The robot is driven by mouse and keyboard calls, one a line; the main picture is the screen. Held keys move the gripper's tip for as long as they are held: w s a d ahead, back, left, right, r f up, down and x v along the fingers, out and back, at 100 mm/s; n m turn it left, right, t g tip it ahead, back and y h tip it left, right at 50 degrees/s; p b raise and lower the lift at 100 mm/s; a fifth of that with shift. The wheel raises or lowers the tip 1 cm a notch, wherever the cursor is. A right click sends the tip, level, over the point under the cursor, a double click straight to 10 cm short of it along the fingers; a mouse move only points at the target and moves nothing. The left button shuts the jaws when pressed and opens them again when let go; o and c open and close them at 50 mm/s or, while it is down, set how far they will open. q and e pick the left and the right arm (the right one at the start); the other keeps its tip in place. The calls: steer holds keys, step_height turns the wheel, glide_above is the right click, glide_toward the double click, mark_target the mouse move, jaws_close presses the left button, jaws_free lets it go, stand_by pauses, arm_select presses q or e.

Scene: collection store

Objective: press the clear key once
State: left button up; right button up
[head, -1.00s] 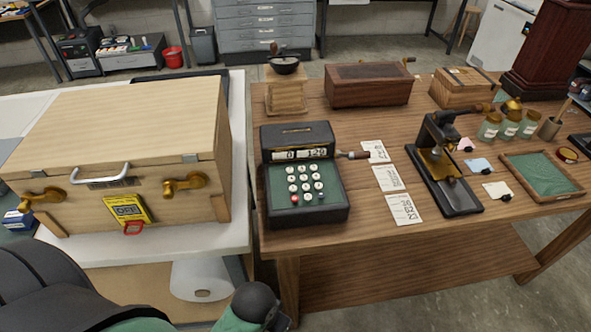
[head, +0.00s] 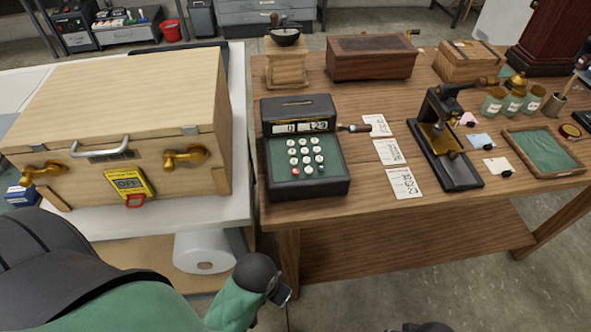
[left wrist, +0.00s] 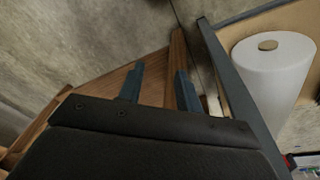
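The dark adding machine (head: 304,148) with a green key panel stands at the front left of the wooden table. Its panel has several white keys, one red key (head: 295,171) at the lower left and dark keys at the lower right; the labels are too small to read. Its display window (head: 299,127) shows digits, blurred. A crank sticks out on its right side. My left gripper (head: 284,293) is low in front of the table, below and apart from the machine. In the left wrist view its two fingers (left wrist: 158,88) are apart with nothing between them.
A large wooden case (head: 118,130) with brass latches stands left of the machine. Paper cards (head: 390,152) and a black press (head: 447,150) are to its right. A grinder (head: 286,62) stands behind. A white paper roll (head: 205,250) sits below the left table.

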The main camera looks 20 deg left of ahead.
arm_select(q)
jaws_close()
stand_by(0.5)
stand_by(0.4)
stand_by(0.6)
